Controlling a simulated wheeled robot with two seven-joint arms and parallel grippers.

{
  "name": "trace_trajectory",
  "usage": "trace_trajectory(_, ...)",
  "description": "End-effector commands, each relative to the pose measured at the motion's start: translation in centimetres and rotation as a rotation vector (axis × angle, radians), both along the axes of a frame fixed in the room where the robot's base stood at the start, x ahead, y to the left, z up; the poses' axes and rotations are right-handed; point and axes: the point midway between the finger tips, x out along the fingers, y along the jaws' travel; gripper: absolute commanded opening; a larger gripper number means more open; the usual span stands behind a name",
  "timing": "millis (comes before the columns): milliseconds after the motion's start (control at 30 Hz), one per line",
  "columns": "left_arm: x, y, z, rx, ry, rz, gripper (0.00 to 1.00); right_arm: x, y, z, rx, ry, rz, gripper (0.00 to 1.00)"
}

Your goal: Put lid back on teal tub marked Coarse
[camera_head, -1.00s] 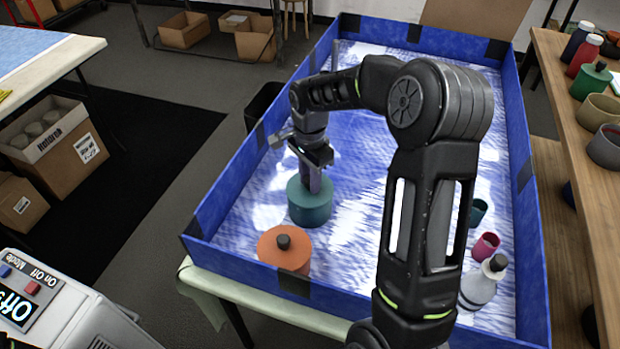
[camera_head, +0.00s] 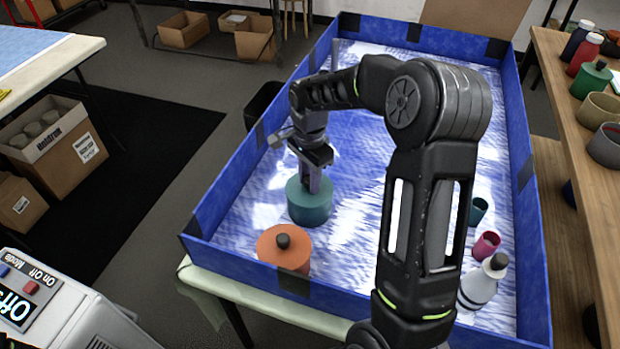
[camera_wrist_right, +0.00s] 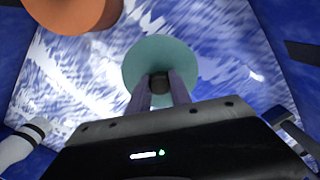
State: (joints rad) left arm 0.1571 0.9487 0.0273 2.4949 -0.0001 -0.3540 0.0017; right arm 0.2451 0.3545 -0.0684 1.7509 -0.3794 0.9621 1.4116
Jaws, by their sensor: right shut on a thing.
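The teal tub (camera_head: 310,208) stands upright in the blue-walled tray, left of the middle. A teal lid (camera_wrist_right: 160,56) with a dark knob (camera_wrist_right: 159,84) fills the middle of the right wrist view. My right gripper (camera_head: 312,183) points straight down over the tub. Its two fingers are shut on the lid's knob, and it also shows in the right wrist view (camera_wrist_right: 160,88). The lid appears to sit on the tub, but I cannot tell whether it is fully seated. No marking on the tub is readable. My left gripper is not in view.
An orange lidded tub (camera_head: 284,250) stands close by, nearer the tray's front wall. A wooden shelf (camera_head: 572,165) with several containers is at right.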

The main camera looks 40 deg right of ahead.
Motion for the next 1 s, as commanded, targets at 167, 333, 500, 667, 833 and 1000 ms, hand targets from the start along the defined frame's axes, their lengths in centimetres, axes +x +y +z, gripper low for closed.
trace_trajectory(167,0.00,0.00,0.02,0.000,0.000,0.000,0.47,0.00,-0.03,0.03,0.000,0.000,-0.001,0.00)
trace_trajectory(333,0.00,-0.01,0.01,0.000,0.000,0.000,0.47,-0.01,-0.03,0.02,0.000,0.000,-0.001,0.30)
trace_trajectory(500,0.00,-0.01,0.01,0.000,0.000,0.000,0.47,-0.01,-0.03,0.02,0.000,0.000,-0.001,0.44)
trace_trajectory(667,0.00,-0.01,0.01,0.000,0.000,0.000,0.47,-0.01,-0.03,0.01,0.000,0.000,-0.001,0.50)
trace_trajectory(833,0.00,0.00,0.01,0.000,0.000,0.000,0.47,-0.02,-0.03,0.00,0.000,0.000,-0.001,0.56)
trace_trajectory(1000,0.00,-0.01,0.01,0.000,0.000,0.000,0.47,-0.02,-0.03,0.00,0.000,0.000,-0.001,0.70)
